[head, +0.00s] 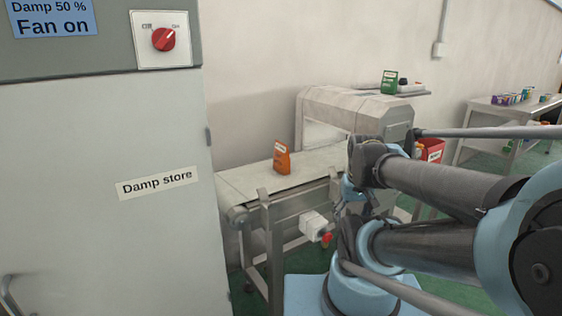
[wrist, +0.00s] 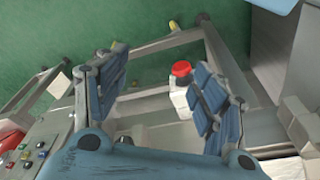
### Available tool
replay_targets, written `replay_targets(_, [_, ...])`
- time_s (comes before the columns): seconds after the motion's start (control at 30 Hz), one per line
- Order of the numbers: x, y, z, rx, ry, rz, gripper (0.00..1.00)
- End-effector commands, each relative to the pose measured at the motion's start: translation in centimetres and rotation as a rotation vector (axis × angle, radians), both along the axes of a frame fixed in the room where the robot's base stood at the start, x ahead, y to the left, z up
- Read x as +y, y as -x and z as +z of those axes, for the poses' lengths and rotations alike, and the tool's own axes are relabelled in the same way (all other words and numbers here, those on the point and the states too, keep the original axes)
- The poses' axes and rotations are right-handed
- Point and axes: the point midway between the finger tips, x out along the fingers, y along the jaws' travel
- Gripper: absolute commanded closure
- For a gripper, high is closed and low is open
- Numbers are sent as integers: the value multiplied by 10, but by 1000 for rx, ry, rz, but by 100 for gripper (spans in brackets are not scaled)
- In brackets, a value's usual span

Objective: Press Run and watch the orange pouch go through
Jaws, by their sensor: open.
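The orange pouch (head: 282,157) stands upright on the conveyor belt (head: 240,181), in front of the metal detector's tunnel housing (head: 355,106). In the wrist view a grey control panel (wrist: 45,140) with several small coloured buttons, green and red among them, lies at the lower left. No Run label can be read there. My gripper (wrist: 160,62) is open and empty, its two blue-padded fingers spread, with the panel beyond its left finger. A red mushroom button (wrist: 181,69) on a white box shows between the fingers, farther off. In the head view my arm hides part of the machine.
The damp store cabinet (head: 100,230) fills the left, with a red switch knob (head: 164,39) above. A green pouch (head: 389,82) sits on a shelf behind the housing. A red bin (head: 432,150) and a table with small items (head: 490,108) stand right.

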Motion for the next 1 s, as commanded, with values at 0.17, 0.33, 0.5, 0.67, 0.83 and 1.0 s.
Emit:
replay_targets(0.17, [0, 0, 0, 0, 0, 0, 88])
replay_targets(0.33, [0, 0, 0, 0, 0, 0, 100])
replay_targets(0.5, [0, 0, 0, 0, 0, 0, 100])
replay_targets(0.67, [0, 0, 0, 0, 0, 0, 100])
replay_targets(0.83, [0, 0, 0, 0, 0, 0, 100])
replay_targets(1.0, [0, 0, 0, 0, 0, 0, 100])
